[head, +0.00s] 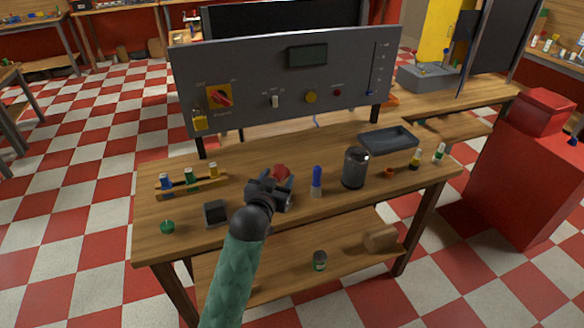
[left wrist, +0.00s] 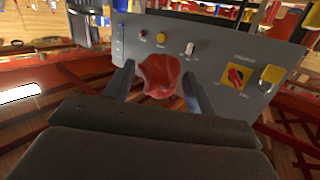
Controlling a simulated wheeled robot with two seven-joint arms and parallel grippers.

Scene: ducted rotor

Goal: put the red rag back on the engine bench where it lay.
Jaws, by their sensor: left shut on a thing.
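The red rag (head: 281,171) is a small crumpled cloth, partly hidden by my left gripper in the head view. My left gripper (head: 279,181) is shut on it, over the middle of the wooden engine bench (head: 342,206). In the left wrist view the rag (left wrist: 160,76) sits between the two fingers, with the grey panel behind it. I cannot tell whether the rag touches the bench top. My right gripper is not in view.
A grey control panel (head: 352,83) stands along the bench's back. A blue-capped bottle (head: 317,182) and dark canister (head: 354,168) stand to the right. A bottle rack (head: 190,185), dark box (head: 215,213) and green item (head: 168,227) are left. A tray (head: 388,140) lies back right.

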